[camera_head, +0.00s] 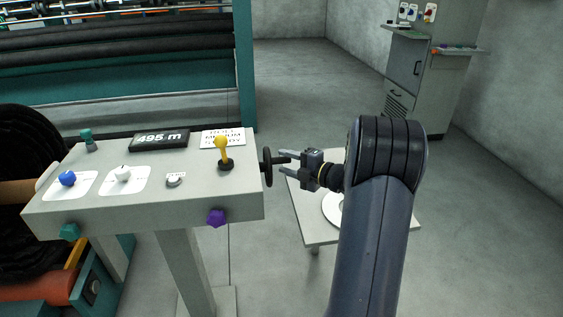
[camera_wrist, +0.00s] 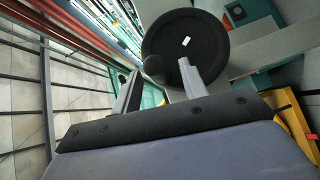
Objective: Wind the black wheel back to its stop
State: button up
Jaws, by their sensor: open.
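The black wheel (camera_head: 267,168) is on the right side of the grey console and shows edge-on in the head view. In the wrist view its round face (camera_wrist: 195,30) fills the top middle, with a small white mark near the centre. A dark round knob (camera_wrist: 153,66) stands out from the wheel near its lower left rim. My gripper (camera_head: 286,164) is open beside the wheel, its fingers pointing left toward it. In the wrist view my gripper's fingertips (camera_wrist: 158,69) lie on either side of the knob, with gaps visible. Contact cannot be told.
The console (camera_head: 110,200) carries a display reading 495 m (camera_head: 160,139), a yellow-topped lever (camera_head: 223,152), several coloured knobs and a purple knob (camera_head: 216,218) on its front. A small table (camera_head: 315,236) with a white round item stands behind my arm. Open floor lies beyond.

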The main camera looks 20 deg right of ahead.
jog(key=shift+x, duration=1.05)
grip_shut()
